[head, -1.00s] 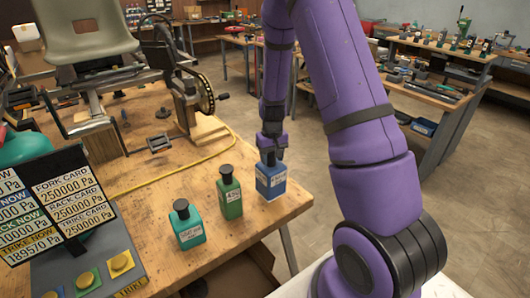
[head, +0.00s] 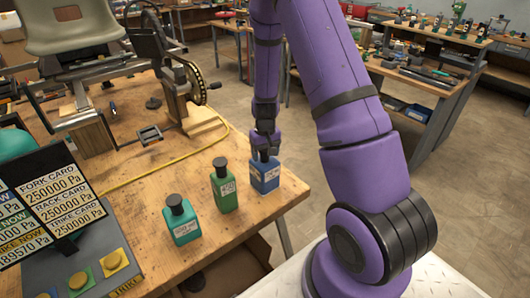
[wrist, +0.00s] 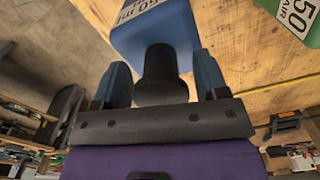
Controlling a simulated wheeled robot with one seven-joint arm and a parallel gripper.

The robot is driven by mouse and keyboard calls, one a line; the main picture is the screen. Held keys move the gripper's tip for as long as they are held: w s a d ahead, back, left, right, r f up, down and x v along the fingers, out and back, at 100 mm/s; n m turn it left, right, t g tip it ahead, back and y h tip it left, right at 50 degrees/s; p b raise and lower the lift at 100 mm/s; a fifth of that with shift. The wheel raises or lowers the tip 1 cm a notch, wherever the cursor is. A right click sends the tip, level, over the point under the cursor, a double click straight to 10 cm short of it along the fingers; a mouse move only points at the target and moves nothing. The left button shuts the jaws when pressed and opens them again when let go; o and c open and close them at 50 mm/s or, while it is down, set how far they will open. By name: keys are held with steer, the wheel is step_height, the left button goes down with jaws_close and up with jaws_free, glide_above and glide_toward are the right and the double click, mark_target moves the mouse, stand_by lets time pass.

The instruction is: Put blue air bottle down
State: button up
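The blue air bottle (head: 264,178), with a white label and black cap, stands upright on the wooden workbench (head: 150,252), near its right edge. My gripper (head: 264,148) is directly above it, pointing down. In the wrist view, its two fingers (wrist: 160,68) stand on either side of the black cap, with narrow gaps showing beside it, so it looks open around the cap. The blue bottle's body (wrist: 157,25) shows beyond the cap at the top of that view. The far side of the bottle is hidden.
A green bottle (head: 224,190) stands close to the left of the blue one, and a teal bottle (head: 181,222) stands further left. A pressure display (head: 45,210) with yellow buttons is at the lower left. The trike frame (head: 100,95) and a yellow hose (head: 150,178) lie behind.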

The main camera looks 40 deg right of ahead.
steer(key=shift+o, duration=0.2)
steer(key=shift+r, duration=0.1)
step_height(320, 180, up, 12)
steer(key=s+a+r+t, duration=0.1)
steer(key=s+a+r, duration=0.2)
steer(key=r, duration=0.3)
steer(key=s+a+r+n+t, duration=0.1)
steer(key=s+a+r, duration=0.15)
steer(key=r, duration=0.35)
steer(key=s+a+r+t, duration=0.1)
steer(key=s+a+r, duration=0.15)
steer(key=r, duration=0.35)
steer(key=s+a+r+t, duration=0.1)
steer(key=s+r, duration=0.3)
steer(key=s, duration=0.5)
steer(key=s+a+r+n+t, duration=0.1)
steer(key=s+a+r, duration=0.3)
steer(key=s, duration=0.5)
steer(key=shift+r+n, duration=0.15)
steer(key=shift+n, duration=0.15)
